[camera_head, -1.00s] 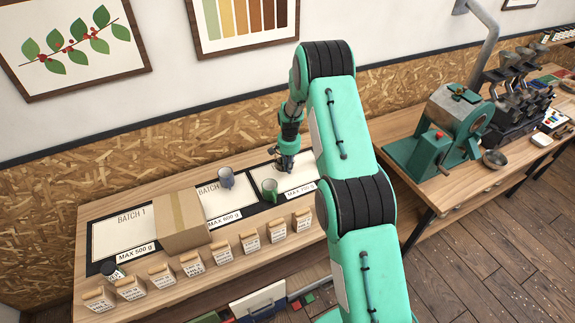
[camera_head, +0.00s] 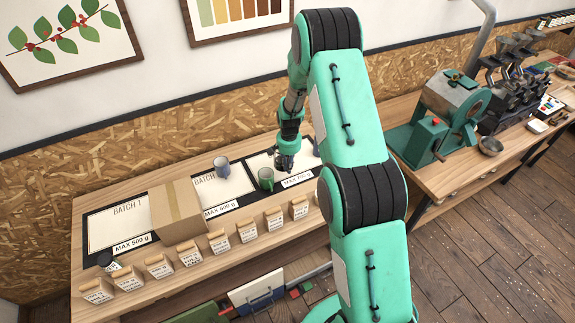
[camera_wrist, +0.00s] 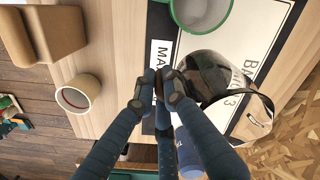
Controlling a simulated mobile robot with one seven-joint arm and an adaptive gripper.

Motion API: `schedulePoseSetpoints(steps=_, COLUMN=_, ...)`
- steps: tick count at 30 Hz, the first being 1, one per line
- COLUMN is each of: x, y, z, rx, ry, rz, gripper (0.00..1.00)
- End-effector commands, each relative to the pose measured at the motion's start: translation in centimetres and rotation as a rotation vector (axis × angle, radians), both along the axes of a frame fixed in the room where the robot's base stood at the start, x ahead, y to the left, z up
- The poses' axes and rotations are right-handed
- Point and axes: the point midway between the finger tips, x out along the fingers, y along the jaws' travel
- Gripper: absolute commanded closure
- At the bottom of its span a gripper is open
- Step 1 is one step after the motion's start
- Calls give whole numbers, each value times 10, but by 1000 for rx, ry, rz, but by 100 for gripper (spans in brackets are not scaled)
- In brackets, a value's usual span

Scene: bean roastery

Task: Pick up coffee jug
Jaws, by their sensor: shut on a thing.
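In the wrist view, the coffee jug (camera_wrist: 222,75) is dark, clear glass with a pale metallic band. It lies just right of my gripper (camera_wrist: 160,88), over the white "Batch 3" card. The fingertips are closed together on a narrow dark part beside the jug, which looks like its handle. Whether the jug touches the card or is held above it, I cannot tell. In the head view, my gripper (camera_head: 284,160) is low over the right-hand card, and the jug is hard to make out there. A green mug (camera_head: 266,179) stands close to the left of the gripper.
A blue-grey mug (camera_head: 222,166) stands further left on the middle card. A cardboard box (camera_head: 165,212) stands left of it. A green roaster (camera_head: 447,112) stands on another bench to the right.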

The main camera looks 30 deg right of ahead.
Motion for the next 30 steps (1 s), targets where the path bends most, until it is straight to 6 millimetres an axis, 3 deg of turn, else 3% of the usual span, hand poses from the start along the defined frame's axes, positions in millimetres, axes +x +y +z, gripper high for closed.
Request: schedulePoseSetpoints(steps=30, x=-12, y=3, z=2, rx=-1, ry=-2, rz=0, gripper=100)
